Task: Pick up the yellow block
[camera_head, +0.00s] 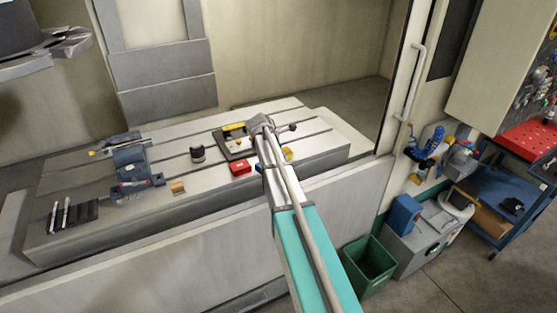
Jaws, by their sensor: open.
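A long yellow piece (233,128) lies at the back edge of a dark plate (238,150) on the machine table. A second, smaller yellow piece (287,153) shows just right of my arm, partly hidden by it. I cannot tell which one is the yellow block. My gripper (292,127) is small and dark at the far end of my arm, above the table. It is open, to the right of the long yellow piece and behind the smaller one. Nothing shows held in it. My arm hides part of the table.
A red block (240,168), a tan block (178,188) and a dark round part (197,153) stand on the slotted table (215,183). A vise (130,162) and a black tray with pens (72,217) are at left. The machine's door frame (403,80) rises at right.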

